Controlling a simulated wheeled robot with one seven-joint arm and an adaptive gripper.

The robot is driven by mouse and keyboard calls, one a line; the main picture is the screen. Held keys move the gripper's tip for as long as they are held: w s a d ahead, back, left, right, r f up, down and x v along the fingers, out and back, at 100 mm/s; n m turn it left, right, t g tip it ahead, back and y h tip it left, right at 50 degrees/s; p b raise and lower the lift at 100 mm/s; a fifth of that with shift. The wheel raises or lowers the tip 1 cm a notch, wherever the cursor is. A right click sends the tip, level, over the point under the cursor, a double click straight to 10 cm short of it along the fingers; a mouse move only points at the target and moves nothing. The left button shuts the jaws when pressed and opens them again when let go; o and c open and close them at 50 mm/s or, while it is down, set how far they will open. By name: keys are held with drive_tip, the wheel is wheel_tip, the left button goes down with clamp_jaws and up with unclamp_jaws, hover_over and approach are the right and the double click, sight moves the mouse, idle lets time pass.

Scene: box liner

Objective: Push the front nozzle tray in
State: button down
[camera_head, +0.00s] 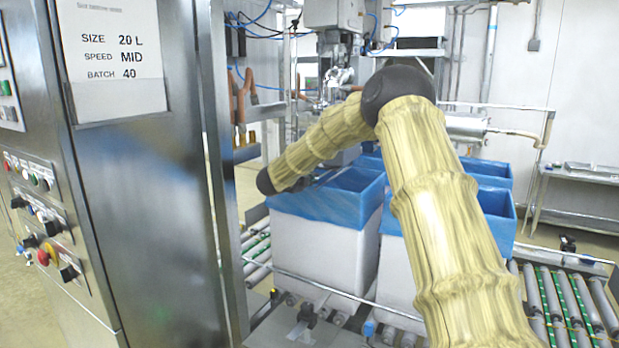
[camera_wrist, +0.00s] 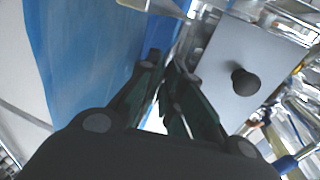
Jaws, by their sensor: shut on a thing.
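In the wrist view my gripper (camera_wrist: 168,72) has its dark fingers close together, shut on a thin metal part whose outline is mostly hidden between them. A flat grey metal plate (camera_wrist: 212,68) with a round black knob (camera_wrist: 245,80) lies just right of the fingers. It looks like a nozzle tray, but I cannot tell for sure whether it is the front one. In the head view the fingers and the tray are hidden behind my arm, near the filling head (camera_head: 337,75) above the boxes.
White boxes with blue liners (camera_head: 345,195) stand under the filling head on a roller conveyor (camera_head: 575,300). A blue liner (camera_wrist: 85,60) hangs close left of the fingers. A steel control cabinet (camera_head: 150,210) stands at the left, and a thin rail (camera_head: 330,290) runs before the boxes.

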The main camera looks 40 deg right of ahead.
drive_tip(key=c, duration=1.7)
unclamp_jaws()
drive_tip(key=shift+w+d+r, duration=0.1)
drive_tip(key=shift+d+r, duration=0.15)
drive_tip(key=shift+d, duration=0.15)
drive_tip(key=shift+o, duration=0.5)
drive_tip(key=shift+d+f, duration=0.1)
drive_tip(key=shift+f, duration=0.05)
drive_tip(key=v, duration=0.8)
